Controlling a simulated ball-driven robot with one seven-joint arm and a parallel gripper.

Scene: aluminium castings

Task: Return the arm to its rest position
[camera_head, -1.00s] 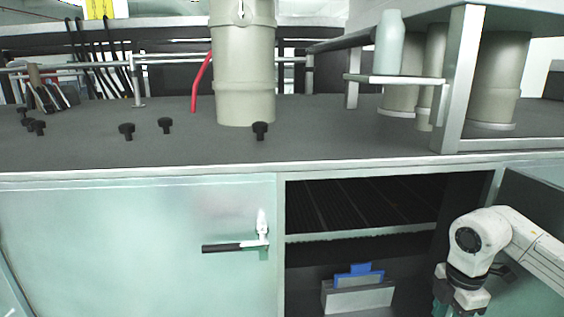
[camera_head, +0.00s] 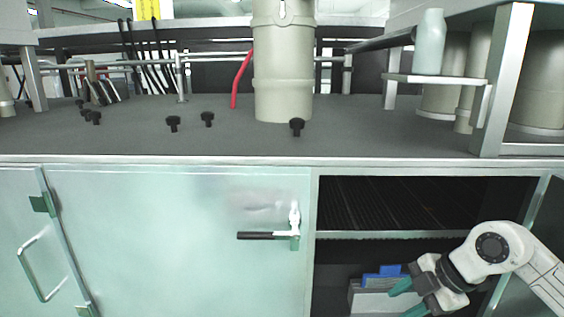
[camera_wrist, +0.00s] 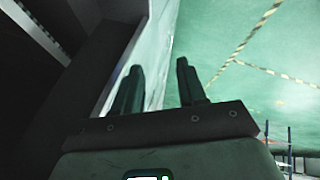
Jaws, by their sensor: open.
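My gripper (camera_head: 408,298) is at the lower right of the head view, in front of the open cabinet bay. Its two teal fingers point left and stand apart with nothing between them. My white arm (camera_head: 492,248) reaches in from the right edge. In the wrist view my gripper (camera_wrist: 160,90) shows two dark fingers, apart and empty, with green floor (camera_wrist: 225,50) beyond them. No held object shows in either view.
A grey box with a blue top (camera_head: 385,277) sits in the bay, behind the gripper. A closed cabinet door (camera_head: 180,240) with a black handle (camera_head: 262,236) is to the left. The open right door (camera_head: 548,215) stands close to my arm. Bottles and knobs stand on the bench (camera_head: 350,125).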

